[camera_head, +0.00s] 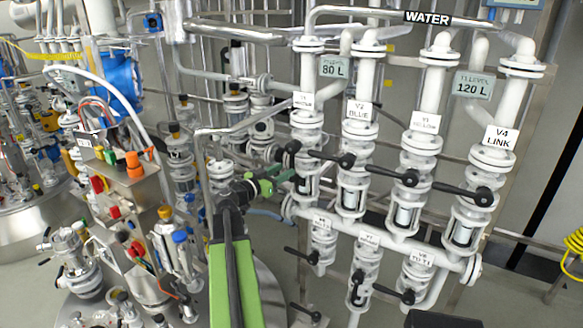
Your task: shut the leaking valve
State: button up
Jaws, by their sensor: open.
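A pipe manifold of labelled valves fills the right half. The upper row has a V1 valve (306,118), a V2 BLUE valve (354,135), a V3 valve (422,145) and a V4 LINK valve (489,165). Black levers (390,174) on V2, V3 and V4 point left, across their pipes. Three smaller valves hang below; the middle one's lever (356,290) seems to point down, the other two point left. I cannot tell which valve leaks; no drip shows. My gripper (272,182) is open, left of V1's lower part, and apparently touches nothing; its jaws are small and partly unclear.
A horizontal pipe (380,233) joins the upper and lower valves. Left stand a cluttered instrument panel (125,195), glass fittings and a steel vessel (30,230). A metal frame post (520,130) is at right. Open floor shows at lower right.

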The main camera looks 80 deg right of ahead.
aim_at(291, 167)
jog(key=x, duration=0.5)
jog(key=shift+s+d, duration=0.1)
jog(key=shift+d, duration=0.1)
grip_shut()
dwell(1.1)
jog(key=shift+a, duration=0.15)
jog(key=shift+s, duration=0.15)
